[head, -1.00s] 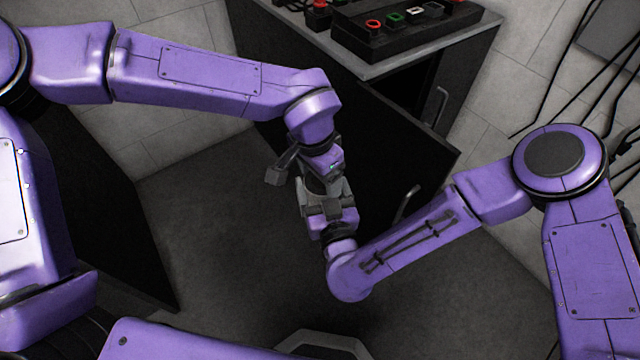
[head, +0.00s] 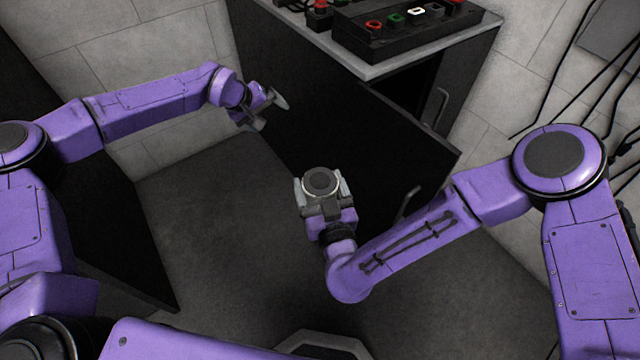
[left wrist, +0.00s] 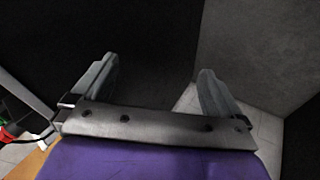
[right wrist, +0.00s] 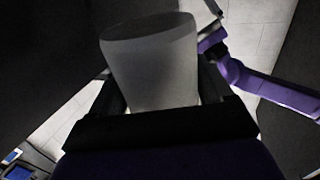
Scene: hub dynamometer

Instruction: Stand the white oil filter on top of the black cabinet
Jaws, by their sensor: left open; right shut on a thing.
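The white oil filter (head: 321,183) is held upright in my right gripper (head: 323,192), above the floor. From above it shows a dark round end with a pale rim. In the right wrist view it is a pale cylinder (right wrist: 155,65) between the fingers. My left gripper (head: 267,111) is open and empty, up and left of the filter; its spread fingers show in the left wrist view (left wrist: 157,78). A black cabinet (head: 468,75) with a grey top stands at the upper right, beyond both grippers.
A control box (head: 405,30) with coloured buttons occupies much of the grey top. A large black panel (head: 350,125) with a handle (head: 406,203) stands between the grippers and the cabinet. Another tall dark surface (head: 100,215) is at the left. Cables hang at the right.

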